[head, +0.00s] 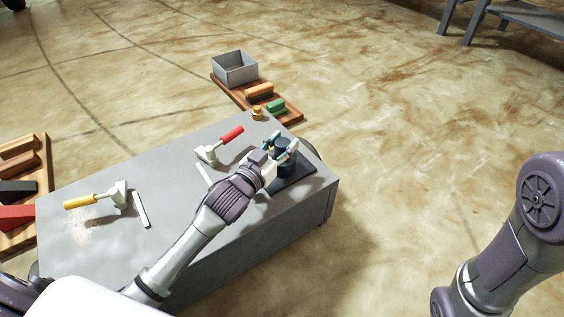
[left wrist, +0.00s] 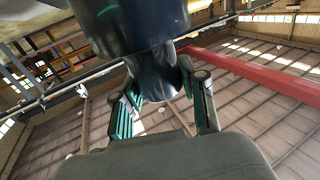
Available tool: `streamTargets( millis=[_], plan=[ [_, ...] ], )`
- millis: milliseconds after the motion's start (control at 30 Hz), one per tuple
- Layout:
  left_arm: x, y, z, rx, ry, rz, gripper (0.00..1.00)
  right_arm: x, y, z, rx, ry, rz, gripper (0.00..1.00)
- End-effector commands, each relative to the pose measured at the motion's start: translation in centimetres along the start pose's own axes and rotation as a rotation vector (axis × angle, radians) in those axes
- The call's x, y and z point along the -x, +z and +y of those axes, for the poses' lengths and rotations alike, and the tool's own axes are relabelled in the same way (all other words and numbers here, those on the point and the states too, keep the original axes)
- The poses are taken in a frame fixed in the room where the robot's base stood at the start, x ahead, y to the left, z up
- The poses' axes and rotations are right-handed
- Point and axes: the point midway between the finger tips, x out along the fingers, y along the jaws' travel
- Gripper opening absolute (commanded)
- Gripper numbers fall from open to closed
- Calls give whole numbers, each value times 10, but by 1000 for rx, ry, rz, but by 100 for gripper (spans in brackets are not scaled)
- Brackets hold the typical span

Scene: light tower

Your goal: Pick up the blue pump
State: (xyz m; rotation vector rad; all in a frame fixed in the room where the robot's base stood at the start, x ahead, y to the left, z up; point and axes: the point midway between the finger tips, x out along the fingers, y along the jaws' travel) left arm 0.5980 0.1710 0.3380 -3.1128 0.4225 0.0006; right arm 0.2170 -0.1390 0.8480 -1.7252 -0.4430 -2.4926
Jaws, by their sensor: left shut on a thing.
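The blue pump (head: 284,160) is a dark blue cylinder at the right end of the grey table. It also shows in the left wrist view as a dark, glossy body (left wrist: 135,28) that narrows towards my fingers. My left gripper (head: 281,145) reaches across the table from the lower left and is shut on the pump. In the left wrist view its greenish finger pads (left wrist: 160,88) stand on both sides of the narrower part. The gripper hides part of the pump in the head view. I cannot tell whether the pump is clear of the table. My right gripper is out of view.

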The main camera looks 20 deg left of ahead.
Motion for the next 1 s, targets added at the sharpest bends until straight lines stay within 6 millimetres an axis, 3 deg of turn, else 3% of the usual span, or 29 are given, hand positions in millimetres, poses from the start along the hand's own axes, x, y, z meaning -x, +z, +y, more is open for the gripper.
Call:
streamTargets(
  millis=[100, 567, 1000],
  plan=[
    [0, 0, 0, 0, 0, 0, 0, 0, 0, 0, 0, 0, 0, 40],
    [0, -6, 0, 0, 2, 10, 0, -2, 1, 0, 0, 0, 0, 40],
    [0, -41, 0, -1, 1, 12, 0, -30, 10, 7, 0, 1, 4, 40]
  ],
)
